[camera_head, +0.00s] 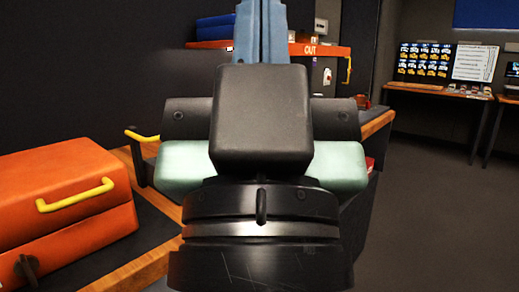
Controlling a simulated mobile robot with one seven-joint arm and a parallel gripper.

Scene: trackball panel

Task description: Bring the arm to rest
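My arm fills the middle of the head view, very close, with a black ringed cylinder below a black block and a light blue link rising behind. Dark bolted parts and mint-green pads stick out to the left and right of the block. I cannot tell which of these belong to my gripper; its fingertips cannot be made out, nor whether it is open or shut. No held thing can be made out. The arm hides much of what lies behind it.
An orange case (60,195) with a yellow handle sits at left on a wood-edged bench (160,262) with a dark top. An orange shelf marked OUT (330,49) carries blue items (215,28) behind. Open floor (440,215) lies right, before a far table (440,91).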

